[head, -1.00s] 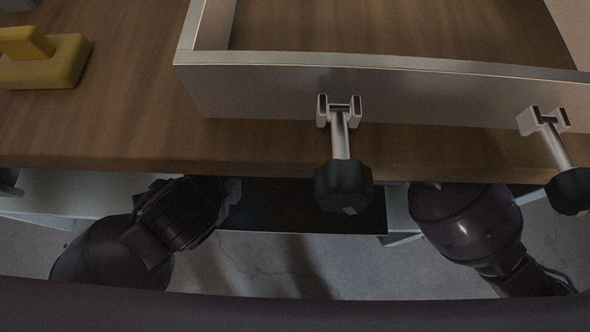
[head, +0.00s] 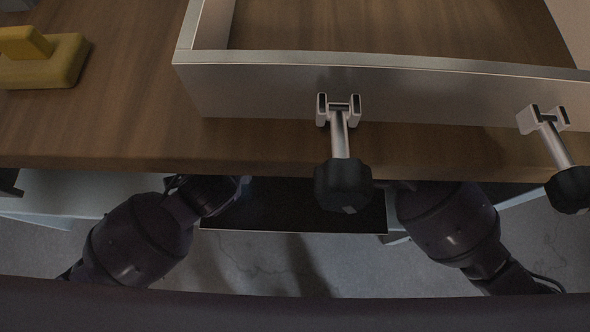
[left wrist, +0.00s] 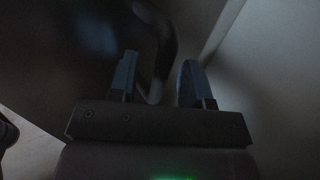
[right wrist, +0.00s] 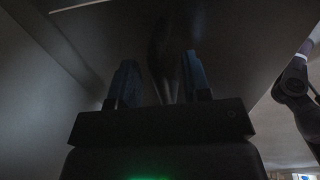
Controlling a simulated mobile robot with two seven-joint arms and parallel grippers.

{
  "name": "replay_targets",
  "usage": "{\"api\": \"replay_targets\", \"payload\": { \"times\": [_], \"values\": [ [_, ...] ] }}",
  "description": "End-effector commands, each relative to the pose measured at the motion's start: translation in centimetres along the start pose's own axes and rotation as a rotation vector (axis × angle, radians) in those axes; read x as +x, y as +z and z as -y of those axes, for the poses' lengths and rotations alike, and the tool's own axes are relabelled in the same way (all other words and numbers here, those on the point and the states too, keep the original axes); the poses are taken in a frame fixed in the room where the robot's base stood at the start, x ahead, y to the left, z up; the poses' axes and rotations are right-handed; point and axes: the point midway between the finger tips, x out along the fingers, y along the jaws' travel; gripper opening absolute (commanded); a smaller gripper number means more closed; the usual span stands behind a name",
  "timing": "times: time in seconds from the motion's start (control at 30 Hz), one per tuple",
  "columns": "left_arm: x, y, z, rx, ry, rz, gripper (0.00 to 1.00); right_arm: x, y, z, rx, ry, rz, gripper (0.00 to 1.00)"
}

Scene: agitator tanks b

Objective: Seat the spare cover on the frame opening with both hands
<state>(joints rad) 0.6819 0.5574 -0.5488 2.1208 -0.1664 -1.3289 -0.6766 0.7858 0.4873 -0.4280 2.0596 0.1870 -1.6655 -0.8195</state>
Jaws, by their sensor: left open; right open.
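The pale metal frame (head: 330,92) lies on the wooden table, and wood shows through its opening. A dark flat panel with a light front edge (head: 310,222), possibly the spare cover, sits below the table edge between my arms. My left gripper (left wrist: 157,80) is open, with a curved bar (left wrist: 160,62) between or just beyond its blue fingers, before a dark surface. My right gripper (right wrist: 159,82) is open, with a dim bar (right wrist: 160,50) between or beyond its fingers. Contact is too dark to tell. Both grippers are hidden under the table edge in the head view.
Two clamps with black knobs (head: 343,185) (head: 570,189) stick out from the frame's front wall over the table edge. A yellow block with a handle (head: 45,62) rests at the table's left. Pale surfaces (head: 75,192) show under the table at the left.

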Motion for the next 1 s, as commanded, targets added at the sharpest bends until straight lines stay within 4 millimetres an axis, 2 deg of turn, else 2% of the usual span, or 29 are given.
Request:
{"api": "replay_targets", "payload": {
  "times": [0.13, 0.43, 0.7, 0.73, 1.0],
  "values": [
    [0.62, 0.01, 0.02, 0.000, 0.000, 0.000, 0.44, 0.46, 0.00, 0.02, 0.000, 0.000, 0.000, 0.44],
    [0.70, 0.00, 0.03, 0.000, -0.001, 0.000, 0.44, 0.51, 0.01, 0.02, 0.000, 0.000, 0.000, 0.44],
    [0.69, 0.01, 0.02, 0.000, 0.000, 0.000, 0.03, 0.49, 0.02, 0.00, 0.000, 0.000, 0.000, 0.03],
    [0.69, 0.01, 0.01, 0.000, 0.000, 0.000, 0.00, 0.49, 0.02, 0.00, 0.000, 0.000, 0.000, 0.00],
    [0.69, 0.03, 0.01, 0.000, 0.000, 0.001, 0.00, 0.49, 0.06, 0.01, 0.000, 0.000, 0.002, 0.00]
  ]
}}
